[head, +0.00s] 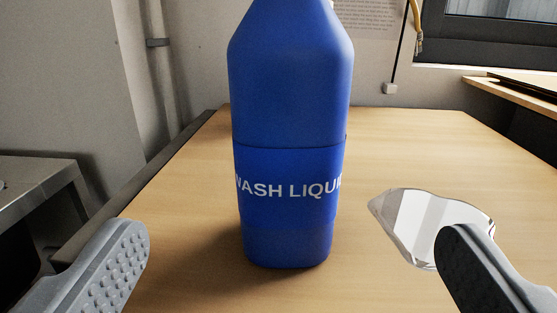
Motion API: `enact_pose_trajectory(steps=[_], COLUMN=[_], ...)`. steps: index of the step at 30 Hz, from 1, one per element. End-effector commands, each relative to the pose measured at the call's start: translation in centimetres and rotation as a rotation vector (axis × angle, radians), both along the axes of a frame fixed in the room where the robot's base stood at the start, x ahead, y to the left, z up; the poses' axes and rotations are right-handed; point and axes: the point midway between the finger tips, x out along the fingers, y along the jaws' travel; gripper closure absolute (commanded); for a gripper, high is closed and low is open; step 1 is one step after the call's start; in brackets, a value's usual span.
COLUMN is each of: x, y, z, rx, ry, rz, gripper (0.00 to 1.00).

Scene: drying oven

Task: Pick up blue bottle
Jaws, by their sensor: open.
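The blue bottle (290,110) stands upright on a wooden table, in the middle of the head view. Its label reads "WASH LIQUI" as far as it shows, and its top is cut off by the upper edge of the picture. My gripper (293,258) is open, with one grey finger at the lower left and one at the lower right. The bottle appears between the two fingers, with a gap on each side. Neither finger visibly touches it.
A clear, shiny, irregular piece (415,225) lies on the table right of the bottle, partly behind my right finger. The wooden table (420,145) is otherwise bare around the bottle. A metal surface (35,190) is at the left. Walls and a window are behind.

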Motion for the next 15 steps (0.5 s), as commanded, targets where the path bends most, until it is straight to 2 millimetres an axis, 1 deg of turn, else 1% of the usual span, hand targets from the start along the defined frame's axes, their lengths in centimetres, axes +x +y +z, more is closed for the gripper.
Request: enact_pose_trajectory(steps=[9,15], x=[4.4,6.9], y=[0.3,0.4], z=[0.0,0.1], rx=[0.000,-0.001], ry=[-0.003,-0.004], rz=[0.000,0.000], gripper=[0.07,0.07])
